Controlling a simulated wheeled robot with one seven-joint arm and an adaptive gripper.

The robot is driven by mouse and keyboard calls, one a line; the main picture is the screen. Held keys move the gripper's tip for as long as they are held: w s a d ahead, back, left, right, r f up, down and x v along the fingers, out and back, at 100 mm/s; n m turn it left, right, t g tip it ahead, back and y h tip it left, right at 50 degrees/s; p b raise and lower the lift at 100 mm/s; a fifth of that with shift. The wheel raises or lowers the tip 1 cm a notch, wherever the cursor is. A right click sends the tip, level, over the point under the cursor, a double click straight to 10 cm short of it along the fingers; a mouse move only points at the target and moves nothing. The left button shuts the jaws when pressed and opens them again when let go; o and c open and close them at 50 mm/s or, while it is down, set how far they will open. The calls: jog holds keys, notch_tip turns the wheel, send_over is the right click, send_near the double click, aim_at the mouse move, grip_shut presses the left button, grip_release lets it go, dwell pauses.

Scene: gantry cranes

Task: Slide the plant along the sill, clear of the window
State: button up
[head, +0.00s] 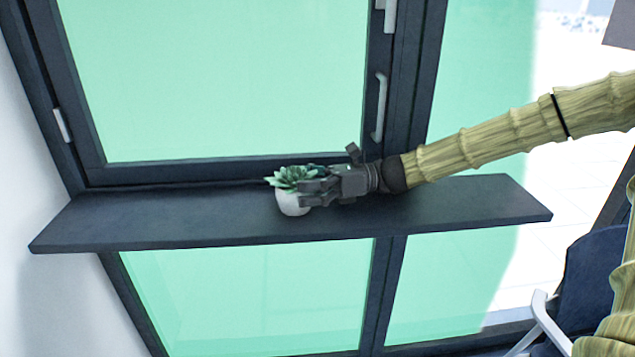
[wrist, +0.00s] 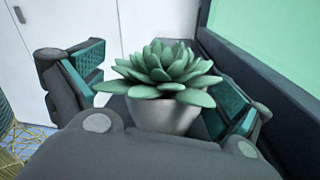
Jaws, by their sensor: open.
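The plant (head: 293,189), a green succulent in a small white pot, stands upright on the dark sill (head: 140,219), near the middle of its length. My gripper (head: 310,190) reaches in from the right at the plant. In the wrist view the plant (wrist: 165,80) stands between the two open fingers of my gripper (wrist: 160,92). The left finger is clearly apart from the pot. The right finger is close to it, and leaves hide whether they touch. The window (head: 215,80) is shut behind the sill, and the plant stands in front of its lower frame.
The sill is bare to the left of the plant and at its right end. A window handle (head: 380,107) is on the right side of the frame, above my gripper. A chair with a white armrest (head: 538,322) stands at the lower right.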

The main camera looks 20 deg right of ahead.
jog(key=shift+w+a, duration=0.2)
jog(key=shift+a, duration=0.8)
jog(key=c, duration=1)
jog(key=shift+d, duration=0.2)
